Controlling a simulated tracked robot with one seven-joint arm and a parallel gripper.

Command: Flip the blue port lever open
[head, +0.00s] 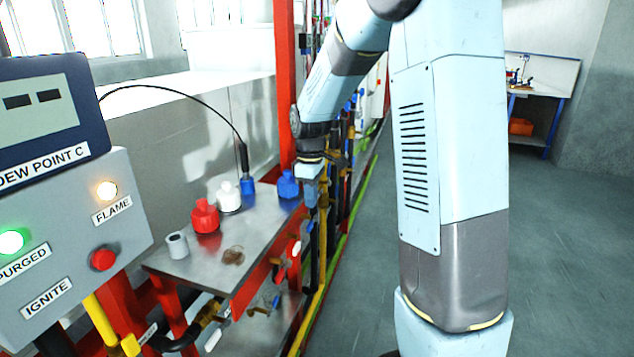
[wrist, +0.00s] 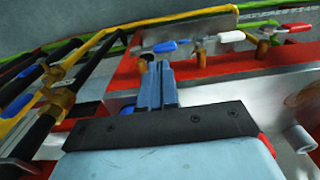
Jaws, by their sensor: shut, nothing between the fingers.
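The blue port lever (wrist: 166,46) shows in the wrist view, on a brass valve fitting at the red frame rail. Its blue handle lies roughly level in the picture. My gripper (wrist: 156,68) is shut and empty, with its fingertips just below the blue handle in that view. I cannot tell whether they touch it. In the head view my gripper (head: 311,194) hangs at the bench's far right corner, beside the pipes. The blue lever cannot be made out there, near or behind the gripper.
A white lever (wrist: 232,36) and a red lever (wrist: 290,28) sit to the right on the same rail. Yellow and black pipes (wrist: 60,98) run close on the left. The bench (head: 205,262) holds red, white and blue fittings and a grey cup (head: 177,246). Floor to the right is clear.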

